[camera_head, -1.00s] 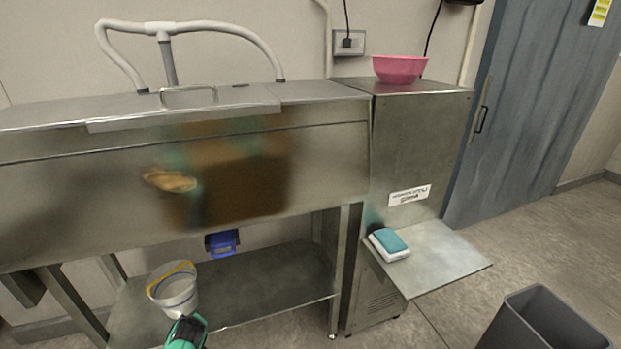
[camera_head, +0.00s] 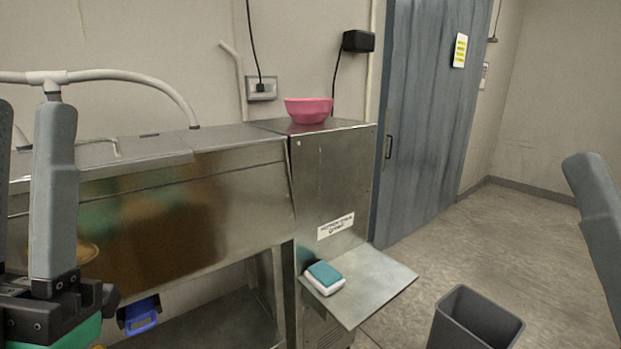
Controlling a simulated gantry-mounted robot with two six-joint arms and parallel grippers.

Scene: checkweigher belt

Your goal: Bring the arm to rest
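My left gripper (camera_head: 28,112) stands at the left edge, close to the camera. Its two long grey fingers point up with a gap between them, and nothing shows in the gap. The left finger is mostly cut off by the picture edge. A black base and a green part show below the fingers. At the right edge a single tilted grey part, shaped like one of these fingers, appears to belong to my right gripper (camera_head: 598,215); the rest of it is out of view. Neither gripper visibly touches anything.
A steel machine (camera_head: 215,205) carries a pink bowl (camera_head: 308,110). A teal-and-white sponge-like block (camera_head: 324,277) lies on its low side shelf (camera_head: 375,285). A blue-handled item (camera_head: 141,316) hangs below. A grey bin (camera_head: 478,320) stands on open floor before a blue-grey door (camera_head: 430,120).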

